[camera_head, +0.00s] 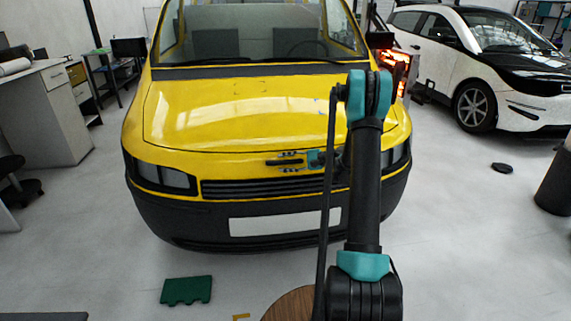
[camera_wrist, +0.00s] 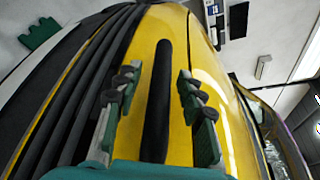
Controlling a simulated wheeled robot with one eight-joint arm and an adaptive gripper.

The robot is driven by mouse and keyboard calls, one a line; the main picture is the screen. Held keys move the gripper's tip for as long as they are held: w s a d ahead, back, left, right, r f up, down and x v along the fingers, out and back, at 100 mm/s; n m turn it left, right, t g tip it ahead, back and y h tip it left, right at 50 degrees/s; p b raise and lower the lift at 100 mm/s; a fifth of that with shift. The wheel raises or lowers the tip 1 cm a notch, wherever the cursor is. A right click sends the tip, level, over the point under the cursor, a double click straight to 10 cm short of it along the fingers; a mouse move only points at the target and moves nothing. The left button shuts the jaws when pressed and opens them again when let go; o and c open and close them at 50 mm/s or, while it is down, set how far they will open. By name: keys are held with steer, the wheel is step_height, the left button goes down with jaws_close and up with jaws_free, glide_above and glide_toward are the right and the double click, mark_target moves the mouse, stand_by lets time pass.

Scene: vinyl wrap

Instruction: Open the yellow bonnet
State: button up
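The yellow bonnet (camera_head: 235,110) of the van is down and looks shut. A black bar handle (camera_wrist: 158,100) sits on its yellow front edge, above the grille; in the head view the handle (camera_head: 284,161) is small. My gripper (camera_head: 288,162) is at the front of the bonnet, reaching in from the right. In the wrist view my gripper (camera_wrist: 158,82) is open, with one finger on each side of the handle and a gap on both sides. I cannot tell how deep the fingertips reach along the handle.
The black grille (camera_head: 265,187) and white plate (camera_head: 285,222) are below the bonnet edge. A green mat piece (camera_head: 186,290) lies on the floor in front. A white car (camera_head: 480,65) stands at right, a desk (camera_head: 45,115) at left. The floor beside the van is mostly clear.

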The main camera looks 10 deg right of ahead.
steer(key=shift+c, duration=0.6)
jaws_close()
